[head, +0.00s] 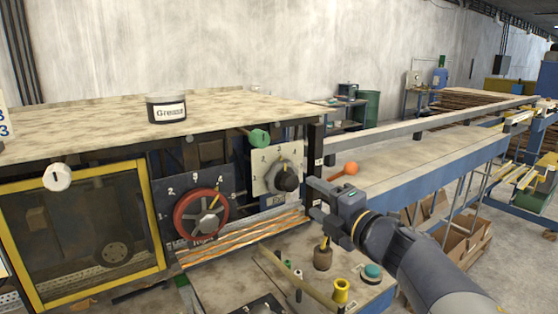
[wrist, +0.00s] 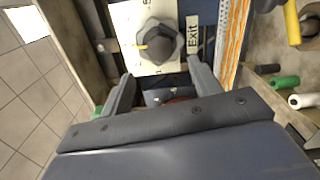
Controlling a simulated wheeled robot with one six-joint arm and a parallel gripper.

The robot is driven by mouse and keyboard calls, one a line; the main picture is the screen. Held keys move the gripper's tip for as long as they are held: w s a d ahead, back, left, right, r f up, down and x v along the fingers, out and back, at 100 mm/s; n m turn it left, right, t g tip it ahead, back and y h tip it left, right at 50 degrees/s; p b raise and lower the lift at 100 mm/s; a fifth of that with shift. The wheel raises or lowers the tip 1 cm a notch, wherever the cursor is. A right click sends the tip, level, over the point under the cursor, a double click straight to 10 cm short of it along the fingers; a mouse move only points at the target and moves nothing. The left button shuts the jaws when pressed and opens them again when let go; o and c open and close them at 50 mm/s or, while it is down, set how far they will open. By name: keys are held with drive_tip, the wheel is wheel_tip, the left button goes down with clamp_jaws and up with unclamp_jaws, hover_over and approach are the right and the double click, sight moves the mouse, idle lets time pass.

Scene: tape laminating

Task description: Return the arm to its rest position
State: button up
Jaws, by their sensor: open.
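My gripper (head: 326,208) is in front of the machine's right end in the head view, with my grey and blue arm reaching in from the lower right. In the wrist view my gripper (wrist: 162,92) has its two fingers spread apart with nothing held between them. A dark knob (head: 286,178) on a pale dial plate (head: 262,182) sits just left of my gripper. The same knob (wrist: 159,40) shows beyond the fingertips in the wrist view, apart from them.
A red handwheel (head: 200,214) is left of the knob. A green handle (head: 258,138) and an orange knob (head: 350,168) stick out nearby. A Grease jar (head: 167,108) stands on the machine top.

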sight(293, 186)
drive_tip(key=p+x, duration=0.1)
drive_tip(key=x, duration=0.7)
drive_tip(key=shift+w+a+p, duration=0.2)
drive_tip(key=shift+a+p, duration=0.05)
drive_tip(key=shift+p, duration=0.1)
drive_tip(key=shift+f+n+b, duration=0.25)
drive_tip(key=shift+n+b, duration=0.25)
drive_tip(key=shift+b, duration=0.1)
drive_tip(key=shift+s+d+n+b, duration=0.1)
drive_tip(key=shift+n+b, duration=0.55)
drive_tip(key=shift+n, duration=0.45)
drive_tip(key=n+b, duration=0.2)
drive_tip(key=n, duration=0.2)
drive_tip(key=n+b, duration=0.2)
drive_tip(key=n, duration=0.2)
drive_tip(key=shift+n, duration=0.4)
drive_tip(key=n+b, duration=0.1)
drive_tip(key=n, duration=0.2)
drive_tip(key=shift+n+b, duration=0.4)
drive_tip(key=shift+s+d+r, duration=0.2)
drive_tip(key=shift+s+d, duration=0.4)
drive_tip(key=shift+s, duration=0.1)
